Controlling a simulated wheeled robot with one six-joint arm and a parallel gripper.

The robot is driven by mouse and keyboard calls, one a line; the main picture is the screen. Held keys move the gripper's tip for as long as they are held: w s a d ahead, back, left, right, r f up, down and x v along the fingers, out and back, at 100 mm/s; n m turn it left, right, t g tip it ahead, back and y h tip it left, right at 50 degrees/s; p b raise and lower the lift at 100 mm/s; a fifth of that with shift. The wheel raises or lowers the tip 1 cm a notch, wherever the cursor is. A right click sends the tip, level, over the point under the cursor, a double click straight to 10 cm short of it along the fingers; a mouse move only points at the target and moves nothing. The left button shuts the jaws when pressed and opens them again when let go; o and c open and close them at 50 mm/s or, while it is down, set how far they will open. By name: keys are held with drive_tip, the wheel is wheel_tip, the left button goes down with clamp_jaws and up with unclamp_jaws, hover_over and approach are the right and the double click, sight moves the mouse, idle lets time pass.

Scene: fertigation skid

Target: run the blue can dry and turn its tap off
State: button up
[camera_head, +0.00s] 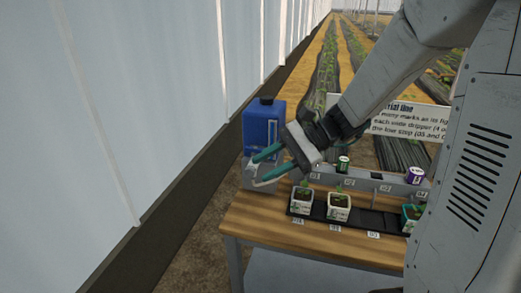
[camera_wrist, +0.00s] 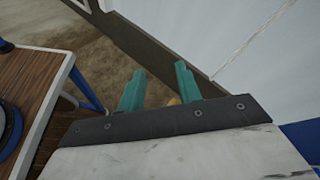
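The blue can (camera_head: 262,122) with a dark cap stands upright at the far left end of the bench. A blue surface, probably this can, shows at the right edge of the wrist view (camera_wrist: 304,138). My gripper (camera_head: 256,169) is just in front of the can's lower part, its two teal fingers apart with nothing seen held. In the wrist view the open fingers (camera_wrist: 160,85) point toward the floor and wall base. A small orange-yellow piece (camera_wrist: 174,101) shows between them, partly hidden by my gripper; I cannot tell if it is the tap. The tap is not clearly visible.
A wooden bench (camera_head: 262,226) carries a black tray with potted seedlings (camera_head: 338,207) and numbered labels. A purple-and-white tin (camera_head: 415,175) and a small dark-green pot (camera_head: 343,164) stand behind. A white sign (camera_head: 410,118) is partly covered by my arm. A pale wall (camera_head: 150,90) runs close on the left.

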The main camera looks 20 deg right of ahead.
drive_tip(key=w+d+f+m+t+y, duration=0.25)
drive_tip(key=w+d+m+t, duration=0.2)
drive_tip(key=w, duration=0.25)
drive_tip(key=m+t+h, duration=0.1)
drive_tip(key=m+t, duration=0.5)
drive_tip(key=m, duration=0.1)
approach(260, 149)
drive_tip(key=x, duration=0.3)
drive_tip(key=shift+g, duration=0.25)
drive_tip(key=x, duration=0.7)
drive_tip(key=shift+w+d, duration=0.1)
clamp_jaws()
